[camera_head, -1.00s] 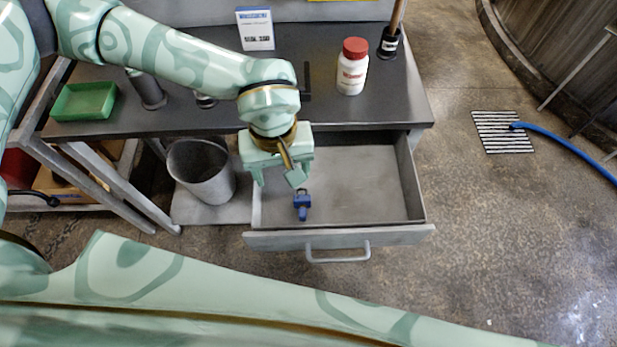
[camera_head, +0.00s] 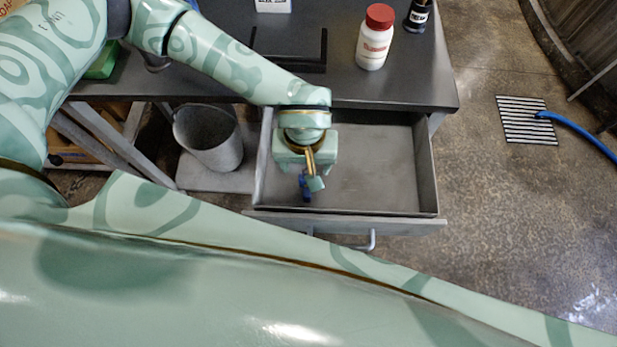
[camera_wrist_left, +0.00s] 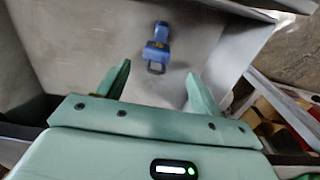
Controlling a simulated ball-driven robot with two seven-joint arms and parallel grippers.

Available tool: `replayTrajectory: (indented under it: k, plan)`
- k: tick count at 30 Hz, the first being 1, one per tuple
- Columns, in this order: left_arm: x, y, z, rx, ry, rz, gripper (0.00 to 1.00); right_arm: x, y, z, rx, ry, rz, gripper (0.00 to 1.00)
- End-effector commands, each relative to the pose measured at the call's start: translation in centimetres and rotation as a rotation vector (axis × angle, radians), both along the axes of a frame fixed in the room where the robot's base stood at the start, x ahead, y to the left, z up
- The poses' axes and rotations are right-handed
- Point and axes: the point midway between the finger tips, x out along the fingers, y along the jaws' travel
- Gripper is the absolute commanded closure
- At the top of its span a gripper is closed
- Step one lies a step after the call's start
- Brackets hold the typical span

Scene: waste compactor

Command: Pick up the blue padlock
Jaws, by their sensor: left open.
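The blue padlock (camera_wrist_left: 157,46) lies on the floor of the open grey drawer (camera_head: 385,170), toward its left side. In the left wrist view its dark shackle points toward my gripper. My left gripper (camera_wrist_left: 157,88) is open, and the padlock lies ahead of the gap between its fingertips, not between the fingers. In the head view my left gripper (camera_head: 310,178) is over the left part of the drawer and partly covers the padlock (camera_head: 304,186). My right gripper is not in view.
The workbench (camera_head: 440,80) is above and behind the drawer, with a white bottle with a red lid (camera_head: 373,42) on it. A grey bucket (camera_head: 208,140) stands left of the drawer. The right part of the drawer is empty.

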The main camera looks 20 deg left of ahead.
Motion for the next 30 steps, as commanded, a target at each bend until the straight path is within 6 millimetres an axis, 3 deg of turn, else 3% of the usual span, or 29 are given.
replayTrajectory:
  k: [8, 15, 17, 21, 30]
  plan:
    - [0.3, -0.4, -4.5, 0.002, 0.006, 0.001, 0.35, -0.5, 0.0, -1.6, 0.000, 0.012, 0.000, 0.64]
    - [0.4, -0.4, -4.7, 0.000, 0.002, 0.001, 0.35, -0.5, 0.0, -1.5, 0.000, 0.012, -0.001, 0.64]
    - [0.4, -0.4, -4.7, 0.000, 0.002, 0.001, 0.48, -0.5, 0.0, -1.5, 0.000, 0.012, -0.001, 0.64]
    - [0.4, -0.4, -4.7, 0.000, 0.002, 0.001, 0.86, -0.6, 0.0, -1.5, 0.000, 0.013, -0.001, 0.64]
    - [0.4, -0.4, -4.3, 0.001, 0.000, 0.001, 0.86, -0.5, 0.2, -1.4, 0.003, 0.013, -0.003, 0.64]
